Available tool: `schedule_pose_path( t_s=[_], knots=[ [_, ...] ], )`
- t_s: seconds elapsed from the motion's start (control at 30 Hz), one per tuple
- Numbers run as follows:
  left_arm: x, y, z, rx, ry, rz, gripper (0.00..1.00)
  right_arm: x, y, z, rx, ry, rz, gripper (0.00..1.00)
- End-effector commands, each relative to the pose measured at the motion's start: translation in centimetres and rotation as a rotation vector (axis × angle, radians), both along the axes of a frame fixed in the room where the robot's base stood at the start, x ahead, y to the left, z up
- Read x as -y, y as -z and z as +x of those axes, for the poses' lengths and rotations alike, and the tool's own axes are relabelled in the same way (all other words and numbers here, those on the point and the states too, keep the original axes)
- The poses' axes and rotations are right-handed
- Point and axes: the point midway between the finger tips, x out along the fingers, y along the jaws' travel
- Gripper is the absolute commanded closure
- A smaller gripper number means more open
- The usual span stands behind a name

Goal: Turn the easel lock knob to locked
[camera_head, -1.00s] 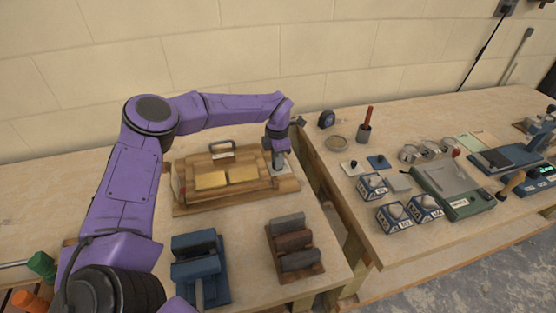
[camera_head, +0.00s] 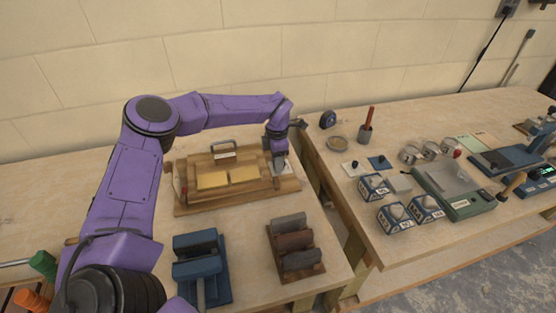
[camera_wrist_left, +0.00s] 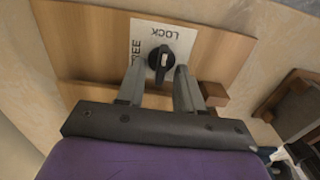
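The wooden easel board (camera_head: 181,208) lies on the left bench with two yellow blocks on it. My left gripper (camera_head: 279,168) points down at its right end, over a small pale plate. In the left wrist view, the black lock knob (camera_wrist_left: 160,62) sits on a white label plate (camera_wrist_left: 176,30) marked LOCK along the top and FREE at the left. A short white mark shows on the knob. My left gripper's fingers (camera_wrist_left: 160,72) are open, one on each side of the knob; contact cannot be told. The right gripper is not in view.
Blue clamp-like blocks (camera_head: 201,267) and a tray of brick samples (camera_head: 293,245) stand in front of the easel. A gap separates the right bench, which holds labelled boxes (camera_head: 392,217) and a green device (camera_head: 455,190). A wooden block (camera_wrist_left: 213,93) sits beside the right finger.

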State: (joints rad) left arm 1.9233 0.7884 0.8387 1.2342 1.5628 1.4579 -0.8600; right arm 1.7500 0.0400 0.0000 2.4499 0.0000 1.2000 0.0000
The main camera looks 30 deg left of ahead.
Motion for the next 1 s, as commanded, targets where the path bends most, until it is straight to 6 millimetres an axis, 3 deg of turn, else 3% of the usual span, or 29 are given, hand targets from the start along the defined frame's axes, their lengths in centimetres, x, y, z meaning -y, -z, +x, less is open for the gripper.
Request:
schedule_pose_path(
  t_s=[0.27,0.7,1.0],
  knots=[
    [0.2,-0.6,0.2,0.006,0.002,-0.001,0.64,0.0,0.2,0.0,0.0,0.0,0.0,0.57],
    [-0.1,-9.6,0.0,0.006,0.0,-0.001,0.64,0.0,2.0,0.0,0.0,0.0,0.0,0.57],
    [-0.1,-10.7,0.0,0.003,0.0,-0.003,0.64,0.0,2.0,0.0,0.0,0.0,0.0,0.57]
  ],
)
